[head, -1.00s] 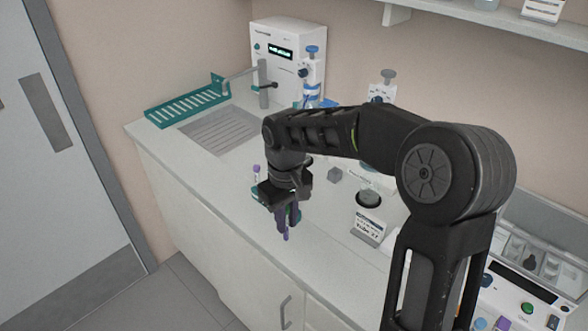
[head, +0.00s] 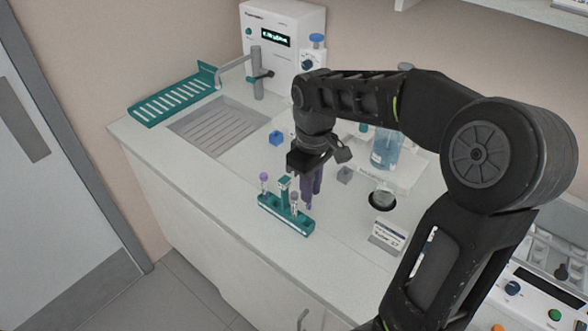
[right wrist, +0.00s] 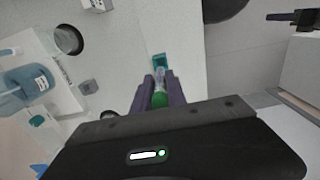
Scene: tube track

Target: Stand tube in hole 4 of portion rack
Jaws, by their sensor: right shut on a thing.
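My right gripper (head: 311,198) is shut on a tube with a green cap (right wrist: 160,98), between its purple fingers in the right wrist view. In the head view the fingers hide the tube. The teal rack (head: 298,225) stands on the counter, just left of and in front of the gripper. It holds a purple-capped tube (head: 264,178) at its left end and a grey-capped tube (head: 295,198) right of its upright teal post (head: 284,188). Part of the rack shows beyond the fingertips in the right wrist view (right wrist: 159,60). I cannot read hole numbers.
A blue block (head: 276,138) and a grey block (head: 344,175) lie behind the rack. The sink (head: 222,128) is behind left. The counter's front edge runs close to the rack.

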